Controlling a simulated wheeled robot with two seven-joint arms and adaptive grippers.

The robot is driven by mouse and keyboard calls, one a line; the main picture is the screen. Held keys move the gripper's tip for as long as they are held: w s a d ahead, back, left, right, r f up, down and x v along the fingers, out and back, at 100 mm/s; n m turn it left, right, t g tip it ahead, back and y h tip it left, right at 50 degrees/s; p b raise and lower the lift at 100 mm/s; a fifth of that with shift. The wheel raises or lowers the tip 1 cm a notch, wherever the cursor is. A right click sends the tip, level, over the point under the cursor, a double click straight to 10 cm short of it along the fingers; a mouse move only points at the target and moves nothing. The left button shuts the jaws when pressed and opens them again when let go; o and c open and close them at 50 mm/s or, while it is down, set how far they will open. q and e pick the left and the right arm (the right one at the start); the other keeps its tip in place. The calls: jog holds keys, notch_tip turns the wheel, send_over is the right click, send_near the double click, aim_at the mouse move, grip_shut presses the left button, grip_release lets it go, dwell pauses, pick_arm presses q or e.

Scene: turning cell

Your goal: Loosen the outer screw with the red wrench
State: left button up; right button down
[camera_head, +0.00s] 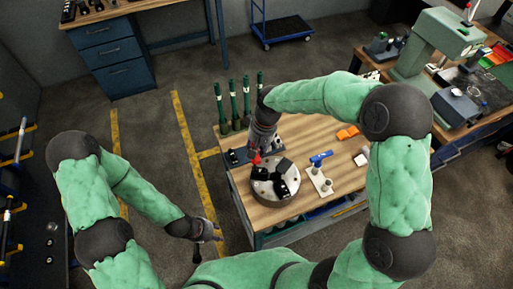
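A round grey chuck (266,194) with black jaws lies on the wooden workbench. My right gripper (258,154) is over the chuck's far left edge, pointing down. It is shut on the red wrench (256,159), of which only a small red part shows at the fingertips. The wrench's lower end and the outer screw are too small or hidden to make out. My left gripper (213,230) hangs low, left of the bench, empty, its fingers apart.
A blue T-handled wrench (320,158) stands in a pale holder (319,182) right of the chuck. Orange blocks (347,132) lie further right. Several dark green upright tools (233,105) stand at the bench's far left. A green machine (436,45) stands at the back right.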

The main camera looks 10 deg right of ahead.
jog(key=shift+a+n+p, duration=0.1)
jog(key=shift+n+p, duration=0.35)
jog(key=shift+n, duration=0.45)
jog(key=shift+n+g, duration=0.3)
jog(key=shift+n, duration=0.2)
jog(key=shift+w+a+n+g+p, duration=0.1)
jog(key=shift+n+g+p, duration=0.35)
jog(key=shift+n, duration=0.95)
jog(key=shift+n+p, duration=0.4)
jog(key=shift+n, duration=0.3)
jog(key=shift+a+f+n+h, duration=0.1)
jog(key=shift+n+h, duration=0.2)
jog(key=shift+n, duration=0.4)
